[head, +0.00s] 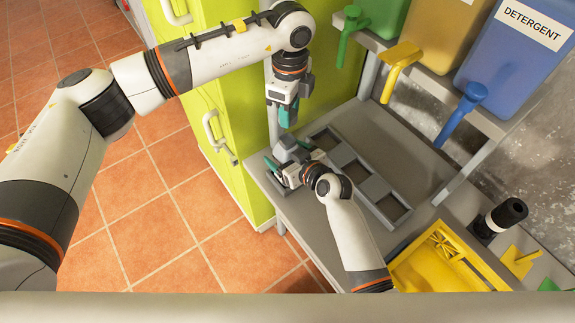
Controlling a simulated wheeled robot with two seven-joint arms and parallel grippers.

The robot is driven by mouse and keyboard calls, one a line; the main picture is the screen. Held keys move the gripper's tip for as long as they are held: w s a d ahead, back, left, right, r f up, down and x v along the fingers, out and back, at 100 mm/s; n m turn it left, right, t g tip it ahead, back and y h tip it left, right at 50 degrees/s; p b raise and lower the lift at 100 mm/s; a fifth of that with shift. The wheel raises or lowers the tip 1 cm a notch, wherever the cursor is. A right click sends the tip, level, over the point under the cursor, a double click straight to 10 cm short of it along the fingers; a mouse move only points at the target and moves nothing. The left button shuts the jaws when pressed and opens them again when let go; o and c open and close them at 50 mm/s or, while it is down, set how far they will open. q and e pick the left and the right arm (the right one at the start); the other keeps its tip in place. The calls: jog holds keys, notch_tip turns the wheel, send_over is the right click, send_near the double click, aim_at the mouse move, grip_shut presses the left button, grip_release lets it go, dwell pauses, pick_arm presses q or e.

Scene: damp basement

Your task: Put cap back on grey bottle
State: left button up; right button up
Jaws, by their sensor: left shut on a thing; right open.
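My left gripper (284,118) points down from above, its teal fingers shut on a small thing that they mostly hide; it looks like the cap. Just below it, a grey object that looks like the grey bottle (287,148) stands near the left end of the grey tray. My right gripper (284,167) is low beside that object, with its teal fingers apart. I cannot tell whether the fingers touch it. The bottle's opening is not clear from here.
The grey tray (373,213) has several square compartments. Green, yellow and blue (525,50) containers with taps stand on a shelf above. A yellow crate (403,275) and a black-topped bottle (505,214) are at lower right. A green cabinet (222,100) stands close behind my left arm.

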aim_at(289, 140)
pick_arm(q)
jog(key=shift+s+r, duration=0.1)
pick_arm(e)
jog(key=shift+w+a, duration=0.15)
jog(key=shift+a, duration=0.05)
jog(key=shift+c, duration=0.3)
jog(key=shift+f, duration=0.1)
jog(key=c, duration=1.4)
pick_arm(q)
jog(key=shift+f, duration=2.55)
jog(key=shift+f, duration=0.85)
jog(key=shift+f, duration=0.55)
